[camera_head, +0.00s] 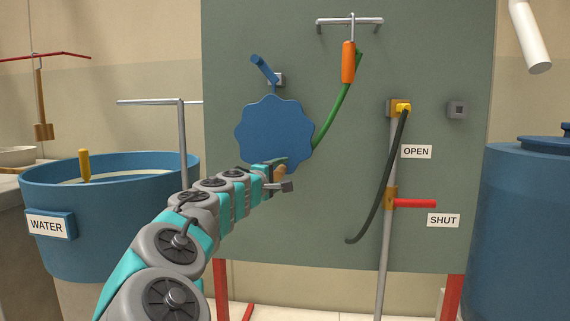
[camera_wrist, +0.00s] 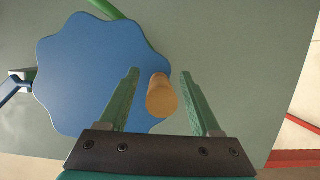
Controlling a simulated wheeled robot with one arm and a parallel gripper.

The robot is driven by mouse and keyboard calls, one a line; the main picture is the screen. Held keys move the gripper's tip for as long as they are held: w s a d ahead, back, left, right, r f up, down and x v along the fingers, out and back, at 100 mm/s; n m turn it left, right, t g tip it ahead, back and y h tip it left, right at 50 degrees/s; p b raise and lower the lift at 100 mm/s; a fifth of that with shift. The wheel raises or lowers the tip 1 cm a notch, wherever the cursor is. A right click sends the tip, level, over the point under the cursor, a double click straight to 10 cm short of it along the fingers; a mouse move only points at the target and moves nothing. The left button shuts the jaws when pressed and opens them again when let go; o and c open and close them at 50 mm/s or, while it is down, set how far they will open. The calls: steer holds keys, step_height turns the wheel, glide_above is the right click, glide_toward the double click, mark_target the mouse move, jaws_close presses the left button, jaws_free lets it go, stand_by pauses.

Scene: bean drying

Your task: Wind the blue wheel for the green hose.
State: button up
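The blue wheel (camera_head: 270,130) with a wavy rim is mounted on the grey-green panel; it also fills the left of the wrist view (camera_wrist: 85,70). A wooden knob (camera_wrist: 162,98) stands out near its lower right rim. The green hose (camera_head: 335,117) runs from behind the wheel up to an orange nozzle (camera_head: 348,62); a bit of hose shows at the top of the wrist view (camera_wrist: 106,8). My gripper (camera_wrist: 159,72) is open, its green fingers on either side of the knob, with gaps visible. In the head view my gripper (camera_head: 277,173) is at the wheel's lower edge.
A blue lever (camera_head: 263,68) sits above the wheel on the panel (camera_head: 440,50). To the right are a dark hose (camera_head: 384,180), a pipe with a red handle (camera_head: 414,203), and OPEN and SHUT labels. A blue WATER tub (camera_head: 110,245) stands left, a blue barrel (camera_head: 530,230) right.

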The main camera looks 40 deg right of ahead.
steer(key=v, duration=0.7)
steer(key=shift+b, duration=0.35)
stand_by(0.4)
stand_by(0.4)
